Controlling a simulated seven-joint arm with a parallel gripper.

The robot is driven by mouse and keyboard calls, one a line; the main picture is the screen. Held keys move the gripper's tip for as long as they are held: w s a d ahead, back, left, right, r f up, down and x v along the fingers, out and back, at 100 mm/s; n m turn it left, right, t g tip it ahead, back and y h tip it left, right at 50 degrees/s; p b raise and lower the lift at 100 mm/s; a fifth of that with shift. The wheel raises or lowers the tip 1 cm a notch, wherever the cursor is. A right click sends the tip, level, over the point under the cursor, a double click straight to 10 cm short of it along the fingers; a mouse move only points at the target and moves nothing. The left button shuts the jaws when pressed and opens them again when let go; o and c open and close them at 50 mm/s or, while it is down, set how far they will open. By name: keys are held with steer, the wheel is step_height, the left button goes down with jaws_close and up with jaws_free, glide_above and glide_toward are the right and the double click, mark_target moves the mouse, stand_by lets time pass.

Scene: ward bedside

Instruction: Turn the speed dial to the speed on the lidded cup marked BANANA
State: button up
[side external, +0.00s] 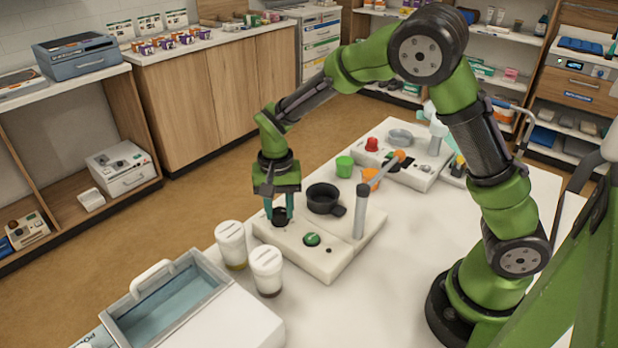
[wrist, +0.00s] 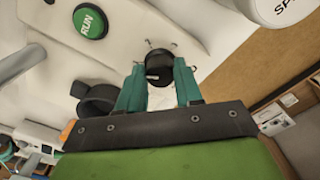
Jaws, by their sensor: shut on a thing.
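The black speed dial (wrist: 160,66) sits on a white machine base (side external: 335,262), and a light pointer mark shows on its face in the wrist view. My gripper (side external: 281,218) points down over the dial, its two green fingers shut on it from both sides. It also shows in the wrist view (wrist: 160,85). A green RUN button (side external: 312,239) is on the same base. Two white lidded cups stand left of the base: one behind (side external: 231,245) and one in front (side external: 266,270). No banana marking is readable. A cup in the wrist view (wrist: 262,8) shows only the letters "SP".
A black round holder (side external: 323,198) and a grey post (side external: 361,212) stand on the base near my gripper. A green cup (side external: 344,166) and orange cup (side external: 371,178) are behind. A blue-lined bin (side external: 165,300) is at front left. The table's right part is clear.

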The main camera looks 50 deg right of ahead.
mark_target(284, 214)
steer(key=o, duration=1)
steer(key=shift+o, duration=0.2)
step_height(284, 214, up, 17)
steer(key=s+d+n+t+y, duration=0.1)
steer(key=s+n+t, duration=0.1)
steer(key=s, duration=0.7)
steer(key=s+d+r+n+t+y, duration=0.1)
steer(key=s+d+n+t, duration=0.1)
steer(key=s+t, duration=0.3)
steer(key=s+n, duration=0.1)
steer(key=s, duration=0.3)
steer(key=shift+d+r, duration=0.2)
